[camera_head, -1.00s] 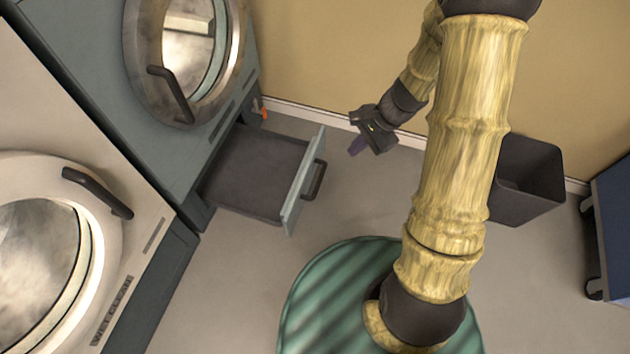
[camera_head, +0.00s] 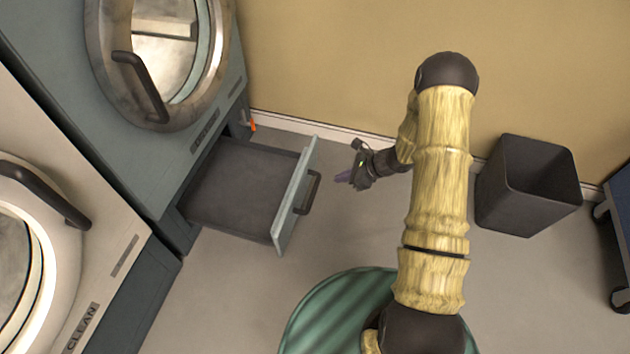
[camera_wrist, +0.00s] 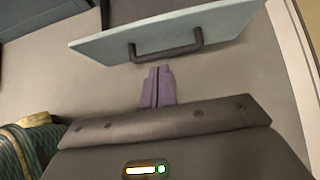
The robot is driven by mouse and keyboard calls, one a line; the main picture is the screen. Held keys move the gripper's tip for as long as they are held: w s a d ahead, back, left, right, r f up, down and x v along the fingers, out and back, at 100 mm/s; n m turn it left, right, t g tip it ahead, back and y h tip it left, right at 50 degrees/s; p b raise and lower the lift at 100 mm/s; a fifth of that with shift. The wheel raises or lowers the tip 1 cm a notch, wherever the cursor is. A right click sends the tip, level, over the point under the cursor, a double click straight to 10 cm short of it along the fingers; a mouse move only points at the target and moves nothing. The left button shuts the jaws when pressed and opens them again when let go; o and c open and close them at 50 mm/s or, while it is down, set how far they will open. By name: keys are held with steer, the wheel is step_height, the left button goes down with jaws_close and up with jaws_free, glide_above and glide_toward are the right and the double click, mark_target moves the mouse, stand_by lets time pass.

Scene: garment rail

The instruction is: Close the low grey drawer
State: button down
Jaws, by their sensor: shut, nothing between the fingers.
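The low grey drawer (camera_head: 240,182) stands pulled out beneath the grey-blue machine with the round door. Its pale blue-grey front panel (camera_head: 296,195) carries a dark bar handle (camera_head: 308,193). My gripper (camera_head: 341,178) is shut and empty, just to the right of the handle and apart from it, with its fingers pointing left towards the front panel. In the wrist view the purple fingers (camera_wrist: 157,86) are together below the handle (camera_wrist: 166,50), with floor visible around them. The drawer front (camera_wrist: 120,44) spans the upper part of that view.
A dark bin (camera_head: 528,185) stands by the wall on the right. The beige wall (camera_head: 340,60) runs behind my gripper. A white machine (camera_head: 60,230) stands at the left. The floor (camera_head: 235,285) in front of the drawer is clear.

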mark_target(300, 184)
steer(key=b+x, duration=0.2)
steer(key=x, duration=0.2)
steer(key=r+b+x, duration=0.1)
steer(key=b+x, duration=0.1)
steer(key=x, duration=0.2)
steer(key=a+b+x, duration=0.1)
steer(key=b+x, duration=0.1)
steer(key=x, duration=0.2)
steer(key=shift+w+a+r+b, duration=0.15)
steer(key=shift+w+b, duration=0.1)
steer(key=shift+b, duration=0.15)
steer(key=shift+w+a+r, duration=0.15)
steer(key=shift+w+a, duration=0.05)
steer(key=shift+a, duration=0.4)
steer(key=shift+w, duration=0.1)
